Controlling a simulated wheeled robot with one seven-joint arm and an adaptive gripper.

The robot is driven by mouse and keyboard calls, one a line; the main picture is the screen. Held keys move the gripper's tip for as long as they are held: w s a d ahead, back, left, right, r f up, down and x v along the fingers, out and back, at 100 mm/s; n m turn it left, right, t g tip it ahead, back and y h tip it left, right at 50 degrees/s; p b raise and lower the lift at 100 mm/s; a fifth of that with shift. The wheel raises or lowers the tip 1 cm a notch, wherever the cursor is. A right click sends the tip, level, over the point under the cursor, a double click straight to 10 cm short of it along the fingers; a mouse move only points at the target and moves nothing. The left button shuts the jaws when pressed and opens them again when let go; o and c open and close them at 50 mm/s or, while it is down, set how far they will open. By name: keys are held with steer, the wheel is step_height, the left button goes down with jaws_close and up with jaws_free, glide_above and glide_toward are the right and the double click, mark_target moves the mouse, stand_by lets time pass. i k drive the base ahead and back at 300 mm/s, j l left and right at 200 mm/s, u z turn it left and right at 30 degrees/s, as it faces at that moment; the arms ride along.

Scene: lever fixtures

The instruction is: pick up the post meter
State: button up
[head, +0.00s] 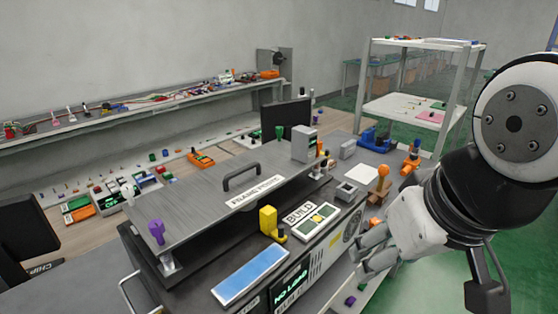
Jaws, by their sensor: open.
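No object here is clearly labelled as the post meter, so I cannot tell which one it is. Candidates include a tall grey box (304,144) at the back of the raised grey panel, and a small grey box (346,188) with a dark top to the right of it. A yellow block-shaped piece (268,220) stands in front of the panel. My gripper (362,258) is at the lower right, beside the bench's right edge, with its fingers pointing left. It looks open and empty, and it touches none of these things.
The raised panel (200,205) has a handle (241,177) and a purple knob (156,231). An orange joystick-like piece (380,184) stands close behind my gripper. A white shelf rack (410,107) is at the back right. Green floor (415,290) lies open at right.

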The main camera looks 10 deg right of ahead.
mark_target(303, 138)
steer(key=i+l+u, duration=0.1)
steer(key=l, duration=0.15)
steer(key=i+l+u, duration=0.1)
steer(key=l, duration=0.2)
steer(key=l+u, duration=0.25)
steer(key=l, duration=0.3)
steer(key=l+u, duration=0.25)
steer(key=l, duration=0.25)
steer(key=k+l+u, duration=0.1)
steer(key=l+u, duration=0.15)
steer(key=l, duration=0.3)
steer(key=k+l+u, duration=0.1)
steer(key=l+u, duration=0.15)
steer(key=l, duration=0.25)
